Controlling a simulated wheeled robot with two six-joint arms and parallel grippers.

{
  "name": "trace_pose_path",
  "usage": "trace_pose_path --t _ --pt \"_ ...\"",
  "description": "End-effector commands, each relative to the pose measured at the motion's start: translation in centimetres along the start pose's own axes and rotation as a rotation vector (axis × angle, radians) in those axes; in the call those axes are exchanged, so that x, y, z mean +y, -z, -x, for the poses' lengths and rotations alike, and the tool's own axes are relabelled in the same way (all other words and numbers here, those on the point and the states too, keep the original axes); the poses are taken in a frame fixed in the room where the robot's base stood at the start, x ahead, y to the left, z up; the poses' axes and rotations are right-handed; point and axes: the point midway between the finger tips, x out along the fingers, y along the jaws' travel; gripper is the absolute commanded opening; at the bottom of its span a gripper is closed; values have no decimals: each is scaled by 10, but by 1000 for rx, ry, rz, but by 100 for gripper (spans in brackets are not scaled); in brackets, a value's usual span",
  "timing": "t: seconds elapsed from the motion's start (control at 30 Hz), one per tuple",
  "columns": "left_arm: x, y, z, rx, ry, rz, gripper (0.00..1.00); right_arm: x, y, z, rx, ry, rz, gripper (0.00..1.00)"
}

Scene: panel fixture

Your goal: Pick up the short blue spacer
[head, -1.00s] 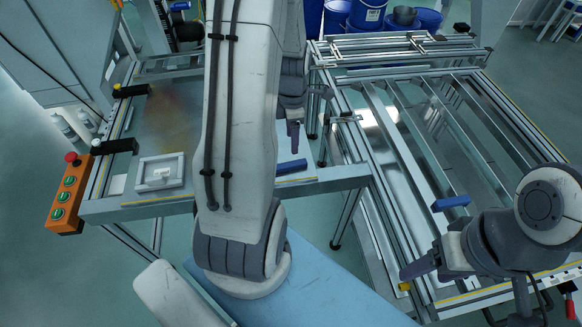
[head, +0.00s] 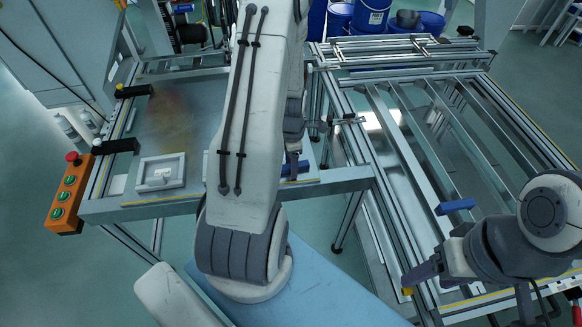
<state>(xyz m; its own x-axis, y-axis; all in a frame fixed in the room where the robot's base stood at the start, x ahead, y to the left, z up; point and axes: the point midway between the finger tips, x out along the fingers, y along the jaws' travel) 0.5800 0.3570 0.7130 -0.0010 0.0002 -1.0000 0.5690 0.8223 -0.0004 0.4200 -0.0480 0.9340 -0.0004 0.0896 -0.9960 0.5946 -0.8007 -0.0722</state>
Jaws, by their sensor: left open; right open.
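One blue spacer (head: 302,167) lies near the front edge of the left metal table, partly hidden behind my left gripper. Another blue spacer (head: 455,206) lies on the rails of the right frame. I cannot tell for sure which is the short one. My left gripper (head: 292,166) is open, pointing down at the blue spacer on the left table; my arm covers part of it, and I cannot tell whether it touches. My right gripper (head: 419,273) is open and empty at the near left corner of the right frame, apart from the spacer there.
The left table (head: 190,110) carries a small light square frame (head: 146,186) and black clamps (head: 116,146) along its left edge. An orange button box (head: 69,196) hangs at its front left corner. The railed frame (head: 400,180) stands right. Blue buckets (head: 371,17) stand behind.

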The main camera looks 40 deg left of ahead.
Motion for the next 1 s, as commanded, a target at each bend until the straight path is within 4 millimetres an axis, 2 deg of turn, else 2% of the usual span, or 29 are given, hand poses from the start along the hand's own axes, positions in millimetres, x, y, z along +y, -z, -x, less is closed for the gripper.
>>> trace_pose_path --t 0.13,0.27,0.3,0.6,0.77,0.87,1.0 --pt "0 0 0 0 -1 0 65 0 0 0 0 0 0 64" --pt "0 0 1 0 -1 0 15 0 0 0 0 0 0 64" --pt "0 0 1 0 -1 0 0 0 0 0 0 0 0 64" --pt "0 0 1 -1 -1 0 0 0 0 0 0 0 0 64" --pt "1 0 9 -2 -4 0 0 0 0 1 0 0 0 64" --pt "1 0 20 -2 -4 0 0 0 0 2 0 0 0 64" --pt "2 -1 48 -4 -6 0 0 0 0 5 0 0 0 64"
